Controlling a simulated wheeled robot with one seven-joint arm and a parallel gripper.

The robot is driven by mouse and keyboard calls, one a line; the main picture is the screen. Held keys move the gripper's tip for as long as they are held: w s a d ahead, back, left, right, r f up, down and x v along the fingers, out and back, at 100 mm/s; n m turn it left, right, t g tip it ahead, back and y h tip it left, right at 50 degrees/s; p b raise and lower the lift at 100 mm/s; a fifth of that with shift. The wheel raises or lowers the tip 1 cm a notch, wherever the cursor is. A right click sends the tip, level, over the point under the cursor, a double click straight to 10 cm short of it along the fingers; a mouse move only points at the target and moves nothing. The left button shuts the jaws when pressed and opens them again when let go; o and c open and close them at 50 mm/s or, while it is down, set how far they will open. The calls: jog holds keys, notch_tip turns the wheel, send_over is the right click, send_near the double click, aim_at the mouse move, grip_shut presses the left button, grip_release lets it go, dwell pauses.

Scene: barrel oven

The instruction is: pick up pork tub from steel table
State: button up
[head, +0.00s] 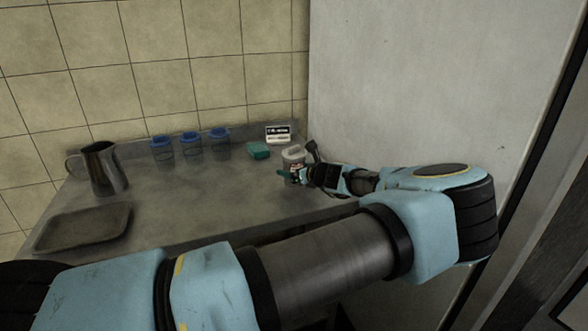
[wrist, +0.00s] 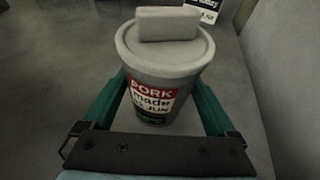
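The pork tub (wrist: 152,98) is a grey lidded cup with a block-shaped handle on the lid and a label reading "PORK made JUN". It stands upright near the right end of the steel table (head: 215,190), and its lid shows in the head view (head: 294,153). My gripper (wrist: 160,90) has its green fingers on both sides of the tub. In the wrist view the left finger is close to or touching the tub, and the right finger seems to have a small gap. In the head view my gripper (head: 288,174) partly hides the tub.
Several blue-lidded tubs (head: 191,146) line the back. A metal pitcher (head: 104,168) and a tray (head: 84,227) are at the left. A pale wall (head: 420,90) rises close on the right. The table's middle is clear.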

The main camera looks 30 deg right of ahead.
grip_shut()
dwell(0.5)
